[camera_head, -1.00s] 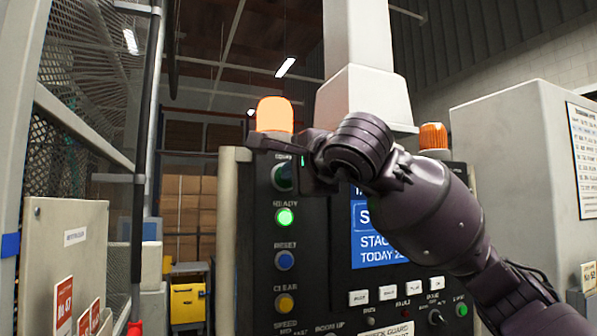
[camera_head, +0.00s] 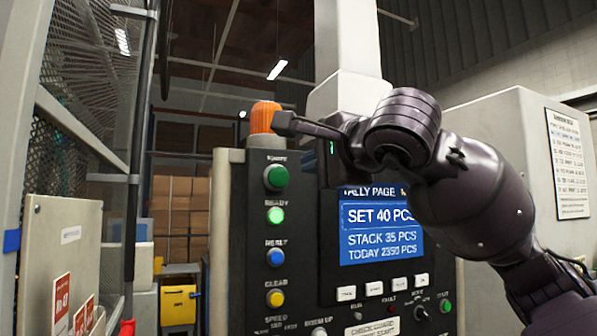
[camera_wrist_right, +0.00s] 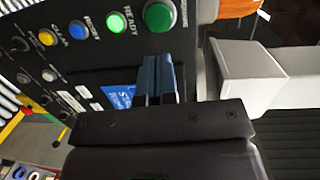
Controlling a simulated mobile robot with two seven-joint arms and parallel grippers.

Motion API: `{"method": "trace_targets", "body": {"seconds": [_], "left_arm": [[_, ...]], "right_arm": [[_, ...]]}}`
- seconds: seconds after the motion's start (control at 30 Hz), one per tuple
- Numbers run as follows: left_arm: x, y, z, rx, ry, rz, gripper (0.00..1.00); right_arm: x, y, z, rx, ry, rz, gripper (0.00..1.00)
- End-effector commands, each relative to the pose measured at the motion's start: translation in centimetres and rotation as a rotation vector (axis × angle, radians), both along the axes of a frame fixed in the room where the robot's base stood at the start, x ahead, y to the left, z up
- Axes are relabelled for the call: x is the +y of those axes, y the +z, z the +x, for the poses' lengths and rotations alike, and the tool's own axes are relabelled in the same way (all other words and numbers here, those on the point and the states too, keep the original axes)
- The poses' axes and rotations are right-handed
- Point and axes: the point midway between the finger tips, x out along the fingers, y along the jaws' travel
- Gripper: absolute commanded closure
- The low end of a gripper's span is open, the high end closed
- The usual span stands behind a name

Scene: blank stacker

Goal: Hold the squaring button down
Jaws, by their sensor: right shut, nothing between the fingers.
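The squaring button (camera_head: 276,177) is a round green button at the top of the black panel's button column, under a label reading "SQUARE". It shows fully in the head view, and large at the top of the right wrist view (camera_wrist_right: 158,17). My right gripper (camera_head: 284,122) is shut and empty. Its fingertips appear above the button in the head view, in front of the orange lamp's base, and do not cover the button. In the wrist view the shut fingers (camera_wrist_right: 158,78) show below the button, apart from it in the picture. My left gripper is not in view.
Below are the lit green READY (camera_head: 275,215), blue RESET (camera_head: 276,257) and yellow CLEAR (camera_head: 275,298) buttons. The screen (camera_head: 381,228) reads "SET 40 PCS" and "STACK 35 PCS". An orange lamp (camera_head: 264,116) stands above the panel. A grey box (camera_head: 62,262) is at left.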

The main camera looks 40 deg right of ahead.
Motion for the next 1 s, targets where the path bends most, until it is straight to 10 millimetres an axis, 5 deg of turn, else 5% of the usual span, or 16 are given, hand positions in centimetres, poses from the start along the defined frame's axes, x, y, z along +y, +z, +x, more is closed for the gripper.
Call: {"method": "trace_targets", "body": {"seconds": [0.33,1.0], "left_arm": [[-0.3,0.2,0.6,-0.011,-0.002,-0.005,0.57],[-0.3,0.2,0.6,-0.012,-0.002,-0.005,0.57]], "right_arm": [[0.4,0.5,-4.1,-0.004,0.000,0.000,1.00],[0.5,0.5,-4.4,-0.002,0.002,0.001,1.00]]}}
